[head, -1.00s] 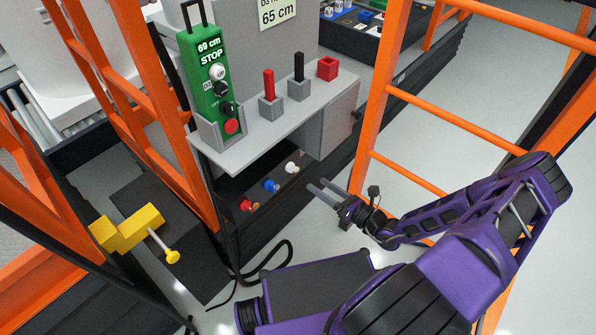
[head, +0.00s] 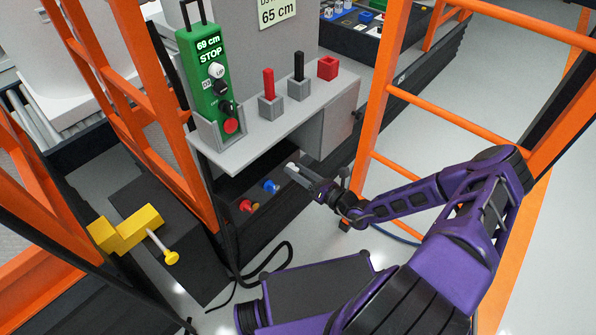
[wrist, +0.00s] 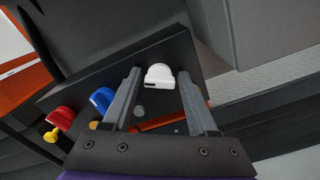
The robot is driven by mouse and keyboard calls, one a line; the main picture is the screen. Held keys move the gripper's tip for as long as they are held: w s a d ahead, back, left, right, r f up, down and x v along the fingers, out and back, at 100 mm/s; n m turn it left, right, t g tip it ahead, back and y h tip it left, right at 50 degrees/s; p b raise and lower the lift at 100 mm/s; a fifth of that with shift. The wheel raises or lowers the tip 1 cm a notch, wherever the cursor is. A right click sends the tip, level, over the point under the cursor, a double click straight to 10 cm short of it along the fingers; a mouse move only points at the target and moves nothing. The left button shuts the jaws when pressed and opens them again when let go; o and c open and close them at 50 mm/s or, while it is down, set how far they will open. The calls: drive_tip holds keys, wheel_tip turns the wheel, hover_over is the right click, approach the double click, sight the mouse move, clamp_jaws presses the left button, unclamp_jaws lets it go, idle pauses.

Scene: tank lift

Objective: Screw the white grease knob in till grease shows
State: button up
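The white grease knob (head: 291,168) is at the right end of a row of knobs on the dark low block under the grey shelf. In the wrist view the white knob (wrist: 160,75) has a dark slot on its lower left side. My gripper (head: 299,175) is at the knob, and in the wrist view its fingertips (wrist: 159,78) stand apart on either side of it. Small gaps seem to show between knob and fingers. I cannot tell how deep the knob sits, as the fingers partly cover it in the head view.
A blue knob (head: 270,186) and a red knob (head: 246,205) with a yellow part sit left of the white one. The grey shelf (head: 240,152) overhangs them, holding a green pendant (head: 208,85). An orange ladder frame (head: 372,110) stands right; a black cable (head: 265,270) lies below.

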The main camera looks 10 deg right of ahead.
clamp_jaws()
drive_tip(key=shift+m, duration=0.3)
drive_tip(key=shift+m+p, duration=0.4)
drive_tip(key=shift+m, duration=0.5)
drive_tip(key=shift+d+f+m, duration=0.1)
drive_tip(key=shift+m, duration=1.8)
drive_tip(key=shift+o, duration=2)
unclamp_jaws()
